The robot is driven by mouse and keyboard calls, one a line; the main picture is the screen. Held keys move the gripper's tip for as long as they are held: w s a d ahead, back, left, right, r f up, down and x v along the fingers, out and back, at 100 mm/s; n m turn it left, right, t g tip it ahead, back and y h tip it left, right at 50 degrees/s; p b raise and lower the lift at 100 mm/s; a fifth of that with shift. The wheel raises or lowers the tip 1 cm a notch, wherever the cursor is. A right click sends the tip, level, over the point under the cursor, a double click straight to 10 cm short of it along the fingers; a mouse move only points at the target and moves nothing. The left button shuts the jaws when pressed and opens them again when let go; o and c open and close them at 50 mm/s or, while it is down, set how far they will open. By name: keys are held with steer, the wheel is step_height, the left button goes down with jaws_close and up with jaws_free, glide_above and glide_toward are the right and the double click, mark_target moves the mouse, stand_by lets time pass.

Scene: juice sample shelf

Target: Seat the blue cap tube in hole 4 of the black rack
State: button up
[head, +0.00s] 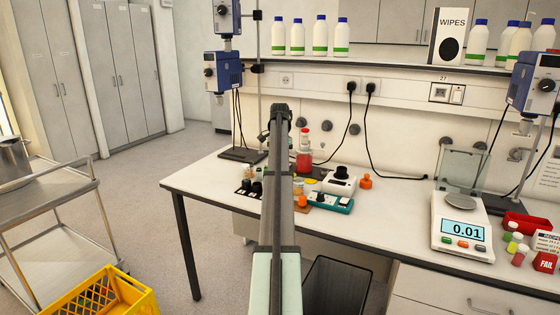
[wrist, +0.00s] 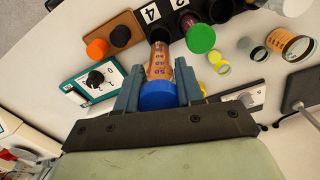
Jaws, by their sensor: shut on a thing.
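My gripper (wrist: 157,76) is shut on the blue cap tube (wrist: 158,96) in the wrist view, one finger on each side. The tube holds orange-brown liquid and its blue cap faces the camera. Its far end points at a dark round hole of the black rack (wrist: 173,17), beside the white label 4. Whether the end is inside the hole or just above it I cannot tell. A green-capped tube (wrist: 200,38) stands in the rack to the right. In the head view the rack (head: 243,191) is partly hidden behind my arm, and the held tube is hidden.
A brown block (wrist: 105,33) with orange and black caps and a teal device (wrist: 82,88) lie left of the tube in the wrist view. Loose caps and jars (wrist: 296,45) are right. The balance (head: 462,235) stands further right in the head view.

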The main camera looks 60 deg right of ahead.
steer(key=shift+f, duration=2)
steer(key=shift+f, duration=2.1)
steer(key=o, duration=1.2)
steer(key=shift+o, duration=0.2)
step_height(320, 180, up, 14)
steer(key=shift+f, duration=0.1)
